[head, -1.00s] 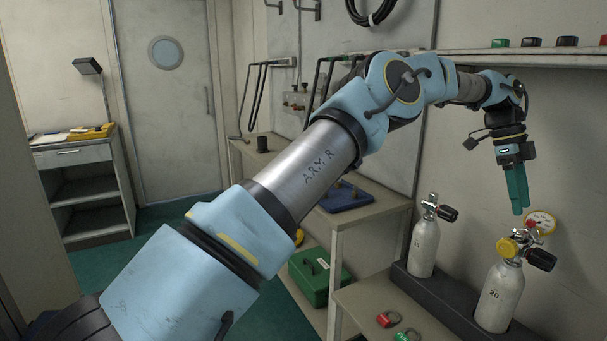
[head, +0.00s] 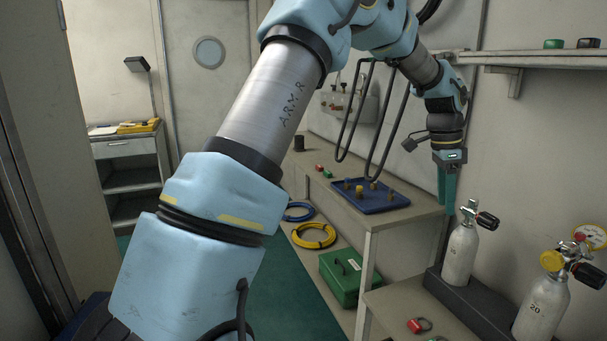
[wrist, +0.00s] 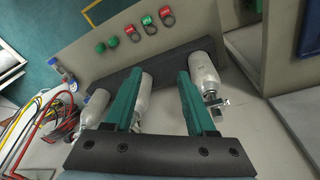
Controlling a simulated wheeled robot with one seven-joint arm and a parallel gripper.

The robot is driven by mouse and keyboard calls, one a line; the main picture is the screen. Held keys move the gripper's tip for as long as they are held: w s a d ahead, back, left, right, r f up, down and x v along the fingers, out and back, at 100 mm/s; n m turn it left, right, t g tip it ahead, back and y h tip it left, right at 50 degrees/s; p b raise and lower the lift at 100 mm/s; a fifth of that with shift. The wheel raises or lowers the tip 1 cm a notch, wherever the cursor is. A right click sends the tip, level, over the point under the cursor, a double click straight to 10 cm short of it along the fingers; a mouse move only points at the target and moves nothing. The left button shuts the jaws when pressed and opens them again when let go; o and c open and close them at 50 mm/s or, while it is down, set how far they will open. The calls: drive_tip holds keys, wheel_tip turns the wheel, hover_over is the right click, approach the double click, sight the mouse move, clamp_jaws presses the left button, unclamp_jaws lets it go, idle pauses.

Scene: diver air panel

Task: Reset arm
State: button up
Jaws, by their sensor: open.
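My gripper (head: 447,182) hangs from my raised arm at the right in the head view, its teal fingers pointing down. One cylinder (head: 461,254) with a black-knobbed valve stands below and right of the fingers in the head view, and a second cylinder (head: 541,308) with a yellow cap stands further right. The wrist view shows several cylinders in a dark rack (wrist: 165,62), partly hidden by the fingers.
A shelf (head: 540,60) runs along the right wall. A blue tray (head: 370,197) sits on the side bench, with a green case (head: 348,278) below. A red tag (head: 418,325) lies on the cylinder bench. Hoses (wrist: 40,115) lie left in the wrist view. Floor is clear at centre.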

drive_tip(key=a+f+n+t, duration=0.25)
drive_tip(key=a+n, duration=0.75)
drive_tip(key=a, duration=1.6)
drive_tip(key=s+a+f+n, duration=0.1)
drive_tip(key=s+a+n, duration=0.3)
drive_tip(key=a, duration=0.4)
drive_tip(key=s+a+f+n+y, duration=0.1)
drive_tip(key=s+a+f+n, duration=0.1)
drive_tip(key=s+a+n, duration=0.3)
drive_tip(key=a, duration=0.3)
drive_tip(key=shift+s, duration=0.2)
